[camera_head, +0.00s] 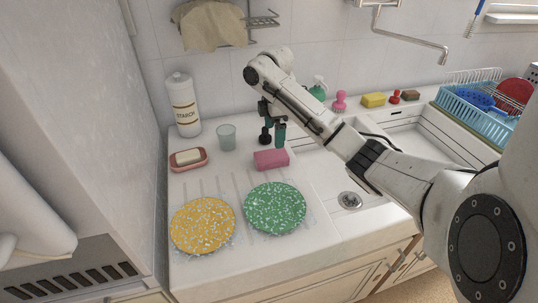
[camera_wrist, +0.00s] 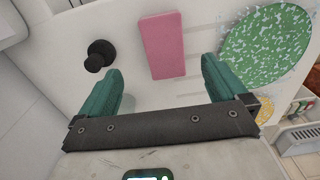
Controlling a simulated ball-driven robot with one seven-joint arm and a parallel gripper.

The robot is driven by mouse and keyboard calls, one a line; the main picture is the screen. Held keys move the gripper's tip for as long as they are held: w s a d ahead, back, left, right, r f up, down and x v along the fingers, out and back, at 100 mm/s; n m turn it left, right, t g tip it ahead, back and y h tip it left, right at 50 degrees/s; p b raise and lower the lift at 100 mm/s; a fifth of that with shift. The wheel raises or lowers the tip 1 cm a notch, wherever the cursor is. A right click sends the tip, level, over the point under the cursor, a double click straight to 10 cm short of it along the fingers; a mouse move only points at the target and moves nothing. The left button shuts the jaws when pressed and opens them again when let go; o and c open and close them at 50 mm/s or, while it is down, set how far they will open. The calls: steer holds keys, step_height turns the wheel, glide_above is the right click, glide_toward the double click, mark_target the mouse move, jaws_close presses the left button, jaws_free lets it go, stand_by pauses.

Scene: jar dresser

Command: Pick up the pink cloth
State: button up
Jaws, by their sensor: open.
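The pink cloth (camera_head: 271,160) is a flat-sided, block-like pink piece on the white counter, behind the green plate and left of the sink. In the wrist view the pink cloth (camera_wrist: 161,44) lies beyond the open space between my teal fingers, apart from both. My gripper (camera_head: 272,130) hangs pointing down above the counter, just behind the cloth in the head view. The wrist view shows my gripper (camera_wrist: 160,70) open and empty.
A black knob-like object (camera_wrist: 99,56) stands near the left finger. Around are a green plate (camera_head: 275,208), yellow plate (camera_head: 203,226), soap dish (camera_head: 189,166), glass (camera_head: 226,137) and starch bottle (camera_head: 183,105). The sink basin (camera_head: 325,180) lies to the right.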

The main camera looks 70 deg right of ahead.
steer(key=b, duration=0.2)
glide_above(274, 154)
steer(key=f, duration=0.4)
steer(key=shift+w+d+f, duration=0.15)
steer(key=shift+d+f, duration=0.1)
steer(key=shift+a+f+b, duration=0.15)
steer(key=shift+f, duration=1.15)
steer(key=shift+a+f+b, duration=0.1)
steer(key=shift+f+b, duration=0.05)
steer(key=shift+f, duration=1.1)
steer(key=c, duration=1.1)
